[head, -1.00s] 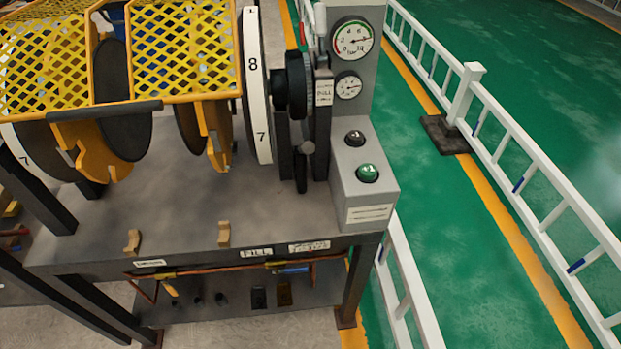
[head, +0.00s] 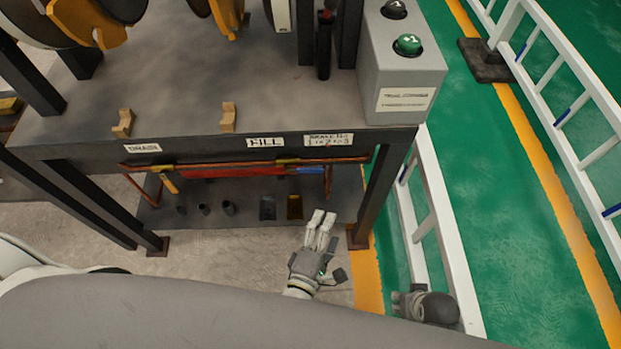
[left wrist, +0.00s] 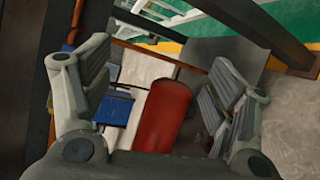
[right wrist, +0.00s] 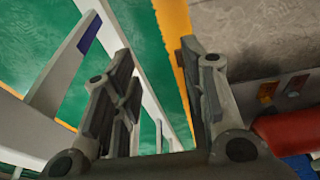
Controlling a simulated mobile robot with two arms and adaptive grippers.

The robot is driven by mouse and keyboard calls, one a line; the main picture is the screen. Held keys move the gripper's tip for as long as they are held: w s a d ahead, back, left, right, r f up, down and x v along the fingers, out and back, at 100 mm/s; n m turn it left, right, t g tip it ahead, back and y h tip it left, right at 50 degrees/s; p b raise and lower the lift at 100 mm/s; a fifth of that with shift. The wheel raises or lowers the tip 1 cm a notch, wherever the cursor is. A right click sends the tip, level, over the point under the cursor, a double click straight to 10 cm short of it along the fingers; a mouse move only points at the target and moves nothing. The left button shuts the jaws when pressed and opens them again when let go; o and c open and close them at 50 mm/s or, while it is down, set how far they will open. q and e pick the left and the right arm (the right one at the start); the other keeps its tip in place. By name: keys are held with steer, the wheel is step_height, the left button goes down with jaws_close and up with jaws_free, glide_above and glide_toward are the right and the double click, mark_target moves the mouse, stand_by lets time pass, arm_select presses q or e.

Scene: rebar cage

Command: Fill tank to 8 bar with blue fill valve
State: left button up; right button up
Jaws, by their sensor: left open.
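The blue fill valve handle (head: 305,171) is at the right end of the copper pipe under the bench front, below the FILL label (head: 265,142). A red tank (head: 235,172) lies beside it under the bench edge. In the left wrist view, the red tank (left wrist: 165,115) shows between the spread fingers of my open left gripper (left wrist: 160,65), with the blue handle (left wrist: 115,108) near the left finger.
A yellow drain handle (head: 168,183) hangs at the pipe's left end. A control box (head: 400,70) with a green button stands on the bench's right end. Bench legs (head: 382,190) flank the pipe area. A white railing (head: 440,240) runs close on the right.

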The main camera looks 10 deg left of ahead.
mark_target(310, 172)
arm_select(q)
steer(key=a+r+n+t+y+b, duration=0.3)
steer(key=r+n+y+b, duration=0.55)
steer(key=n, duration=1.15)
steer(key=shift+m+g+h, duration=0.3)
steer(key=shift+g+h, duration=0.25)
steer(key=shift+g, duration=0.15)
steer(key=x, duration=0.3)
steer(key=r+p+x, duration=0.1)
steer(key=x, duration=0.6)
steer(key=shift+w+a+r, duration=0.2)
steer(key=shift+w+a, duration=0.1)
arm_select(e)
step_height(310, 172, up, 12)
steer(key=t, duration=0.1)
steer(key=shift+s+d+f, duration=0.2)
steer(key=shift+s+f, duration=0.05)
steer(key=shift+s, duration=0.1)
arm_select(q)
steer(key=c, duration=1.4)
